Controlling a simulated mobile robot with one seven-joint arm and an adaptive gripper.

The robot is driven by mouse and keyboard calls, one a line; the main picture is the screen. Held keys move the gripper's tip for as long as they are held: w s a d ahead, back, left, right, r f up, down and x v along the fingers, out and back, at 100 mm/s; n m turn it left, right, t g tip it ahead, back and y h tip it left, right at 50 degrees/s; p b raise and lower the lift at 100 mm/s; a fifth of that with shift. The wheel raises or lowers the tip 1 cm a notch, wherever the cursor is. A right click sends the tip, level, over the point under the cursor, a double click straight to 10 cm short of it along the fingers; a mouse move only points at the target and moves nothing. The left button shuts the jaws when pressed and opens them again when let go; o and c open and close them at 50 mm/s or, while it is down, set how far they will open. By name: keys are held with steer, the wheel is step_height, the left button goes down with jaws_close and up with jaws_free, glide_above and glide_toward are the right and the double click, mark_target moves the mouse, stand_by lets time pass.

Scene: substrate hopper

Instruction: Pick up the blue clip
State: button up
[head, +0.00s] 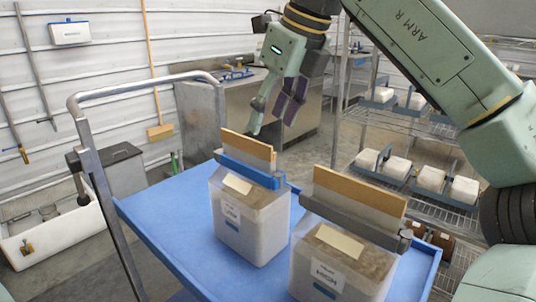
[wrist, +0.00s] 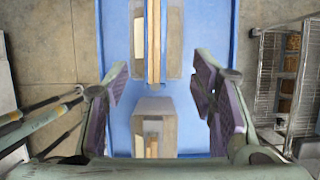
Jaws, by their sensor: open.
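The blue clip (head: 246,172) is a long bar on the near side of an upright tan board, across the top of the left translucent bin (head: 250,225) in the head view. My gripper (head: 272,108) is open and empty, above and slightly behind that board, apart from the clip. In the wrist view my gripper's two purple-padded fingers (wrist: 160,88) are spread wide over the blue cart top, with nothing between the pads. Boards and bin parts show beyond and below them there; I cannot clearly tell the blue clip in that view.
A second bin (head: 345,265) with a grey clip (head: 352,222) and tan board stands to the right on the blue cart (head: 165,212). The cart has a metal handle (head: 100,180) at left. A wire rack (head: 440,130) with blue-handled trays stands at right. A metal counter is behind.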

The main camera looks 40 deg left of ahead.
steer(key=x, duration=0.5)
steer(key=shift+s+a+f, duration=0.1)
steer(key=shift+s, duration=0.05)
steer(key=shift+p+x, duration=0.6)
steer(key=shift+x, duration=2.1)
steer(key=shift+s+a, duration=0.2)
steer(key=shift+c, duration=0.2)
steer(key=c, duration=1.1)
steer(key=shift+c, duration=0.2)
step_height(320, 180, up, 10)
steer(key=shift+r, duration=0.15)
step_height(320, 180, up, 7)
steer(key=p, duration=0.8)
glide_above(251, 159)
steer(key=shift+w+a, duration=0.15)
steer(key=shift+w, duration=0.2)
